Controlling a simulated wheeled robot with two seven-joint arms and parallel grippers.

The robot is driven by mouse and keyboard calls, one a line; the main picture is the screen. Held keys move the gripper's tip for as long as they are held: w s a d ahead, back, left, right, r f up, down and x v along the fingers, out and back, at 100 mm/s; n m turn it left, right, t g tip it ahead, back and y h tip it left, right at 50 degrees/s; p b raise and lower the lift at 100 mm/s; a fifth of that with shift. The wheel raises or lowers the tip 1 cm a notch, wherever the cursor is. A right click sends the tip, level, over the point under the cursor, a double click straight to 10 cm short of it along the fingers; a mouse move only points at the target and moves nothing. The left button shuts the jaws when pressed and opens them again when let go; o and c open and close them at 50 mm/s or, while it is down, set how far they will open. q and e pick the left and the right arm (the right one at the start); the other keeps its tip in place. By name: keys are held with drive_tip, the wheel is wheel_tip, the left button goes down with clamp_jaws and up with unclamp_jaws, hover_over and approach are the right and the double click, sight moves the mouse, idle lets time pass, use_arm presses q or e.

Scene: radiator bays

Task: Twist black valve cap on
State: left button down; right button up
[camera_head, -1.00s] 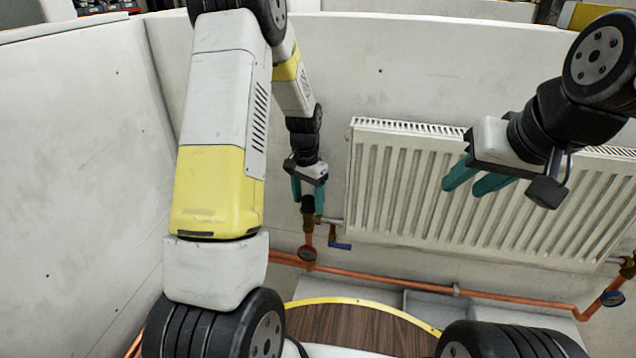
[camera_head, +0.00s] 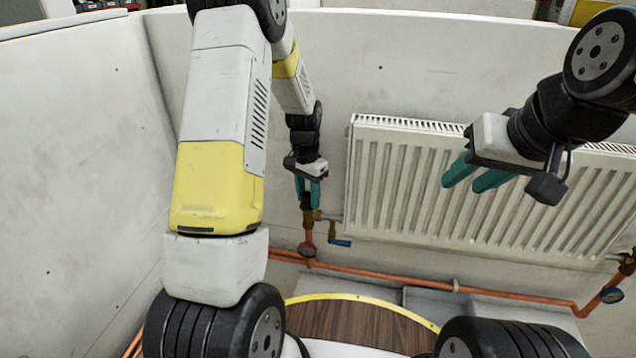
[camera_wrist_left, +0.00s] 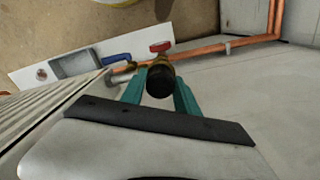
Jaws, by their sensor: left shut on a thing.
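The black valve cap (camera_head: 307,201) is between the teal fingers of my left gripper (camera_head: 308,203), which points straight down and is shut on it. In the left wrist view the cap (camera_wrist_left: 160,83) shows as a dark round end between the fingertips. The brass valve (camera_head: 307,222) is directly below the cap, at the radiator's lower left. The cap lines up with the valve, but I cannot tell how far it sits on it. My right gripper (camera_head: 466,185) is open and empty in front of the radiator (camera_head: 415,190).
A blue lever (camera_head: 340,242) and a red handle (camera_head: 307,250) sit close to the valve. Copper pipe (camera_head: 400,281) runs low along the wall. The white wall stands close behind and to the left. A wooden round top (camera_head: 350,325) with a yellow rim is below.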

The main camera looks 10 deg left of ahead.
use_arm(q)
drive_tip(key=m, duration=0.6)
drive_tip(key=shift+f, duration=0.15)
drive_tip(key=m, duration=0.6)
drive_tip(key=shift+d+y, duration=0.15)
drive_tip(key=shift+y, duration=0.15)
unclamp_jaws()
